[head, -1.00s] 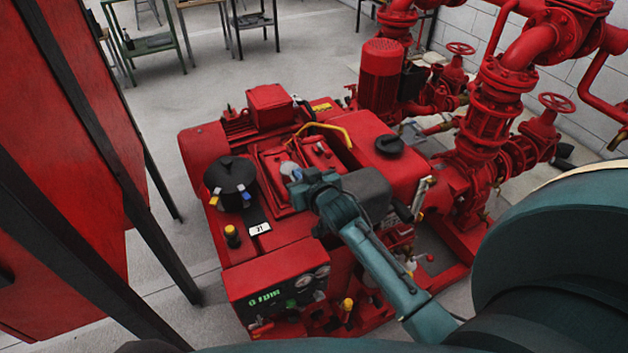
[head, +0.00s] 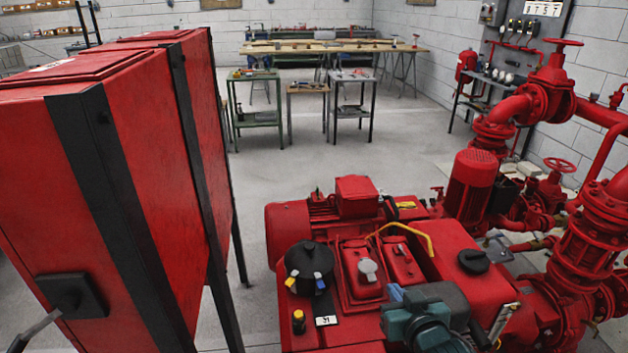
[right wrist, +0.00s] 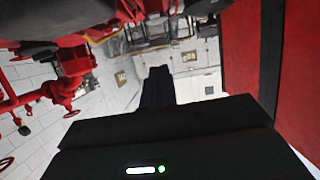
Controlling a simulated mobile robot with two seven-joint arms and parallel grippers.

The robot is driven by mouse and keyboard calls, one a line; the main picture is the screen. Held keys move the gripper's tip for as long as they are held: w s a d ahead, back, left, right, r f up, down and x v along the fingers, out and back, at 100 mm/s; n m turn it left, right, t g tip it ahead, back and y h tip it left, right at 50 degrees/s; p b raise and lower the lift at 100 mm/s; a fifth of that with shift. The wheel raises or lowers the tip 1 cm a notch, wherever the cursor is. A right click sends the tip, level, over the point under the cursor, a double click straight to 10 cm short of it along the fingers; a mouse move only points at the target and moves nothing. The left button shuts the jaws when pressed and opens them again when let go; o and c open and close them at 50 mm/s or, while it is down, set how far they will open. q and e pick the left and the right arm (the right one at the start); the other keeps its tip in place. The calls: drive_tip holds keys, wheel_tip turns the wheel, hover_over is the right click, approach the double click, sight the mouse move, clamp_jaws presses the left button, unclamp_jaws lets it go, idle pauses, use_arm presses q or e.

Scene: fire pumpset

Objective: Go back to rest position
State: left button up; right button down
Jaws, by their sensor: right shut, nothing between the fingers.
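My right gripper (right wrist: 158,75) shows in the right wrist view as dark fingers closed together, with nothing between them. My left gripper is in neither view.
A tall red cabinet (head: 150,130) with black bands stands close on the left. Red pipes and valves (head: 590,240) rise on the right. Small work tables (head: 255,100) and a long wooden bench (head: 330,48) stand at the back. The floor between is clear.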

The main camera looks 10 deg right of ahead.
drive_tip(key=s+a+f+n+g+y, duration=0.1)
drive_tip(key=s+a+f+g, duration=0.1)
drive_tip(key=s+a+f, duration=0.3)
drive_tip(key=s+a+f+n+g+y, duration=0.2)
drive_tip(key=s+a+f, duration=0.3)
drive_tip(key=s+f, duration=0.5)
drive_tip(key=shift+s+f+y, duration=0.15)
drive_tip(key=shift+s+y, duration=0.15)
drive_tip(key=shift+s, duration=0.8)
